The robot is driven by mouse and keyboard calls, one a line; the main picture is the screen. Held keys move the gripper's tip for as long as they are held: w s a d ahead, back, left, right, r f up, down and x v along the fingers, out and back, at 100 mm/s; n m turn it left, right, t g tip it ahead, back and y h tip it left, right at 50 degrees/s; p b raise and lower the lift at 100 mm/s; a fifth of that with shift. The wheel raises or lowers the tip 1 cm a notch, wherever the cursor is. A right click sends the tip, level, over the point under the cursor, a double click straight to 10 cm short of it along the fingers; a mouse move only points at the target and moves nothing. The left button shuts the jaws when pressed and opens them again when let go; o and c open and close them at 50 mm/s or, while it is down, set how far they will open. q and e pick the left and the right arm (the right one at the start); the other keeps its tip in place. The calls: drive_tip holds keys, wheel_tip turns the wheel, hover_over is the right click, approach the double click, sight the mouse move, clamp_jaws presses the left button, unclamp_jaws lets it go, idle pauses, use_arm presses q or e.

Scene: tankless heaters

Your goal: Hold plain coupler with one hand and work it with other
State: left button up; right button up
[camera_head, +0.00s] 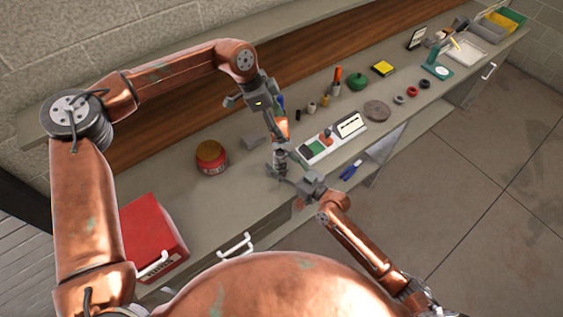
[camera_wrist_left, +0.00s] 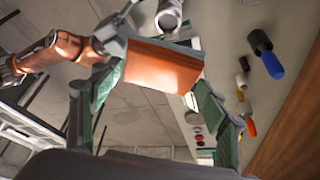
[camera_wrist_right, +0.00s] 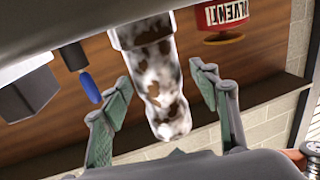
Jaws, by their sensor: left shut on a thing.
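The plain coupler (camera_head: 280,159), a shiny grey cylinder with a wider collar, shows below my left gripper. In the right wrist view the coupler (camera_wrist_right: 155,85) looks mottled white and brown. My left gripper (camera_head: 276,136) is shut on a copper-coloured block (camera_wrist_left: 163,68) with a dark grey edge. The coupler's round end (camera_wrist_left: 169,14) shows beyond that block; I cannot tell whether they touch. My right gripper (camera_head: 290,169) is lower, at the bench's front. Its fingers (camera_wrist_right: 165,95) are open on either side of the coupler, with gaps visible.
A red box (camera_head: 152,236) is at the near left. Bench space between can and box is clear.

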drive_tip(key=c, duration=1.4)
drive_tip(key=shift+c, duration=0.2)
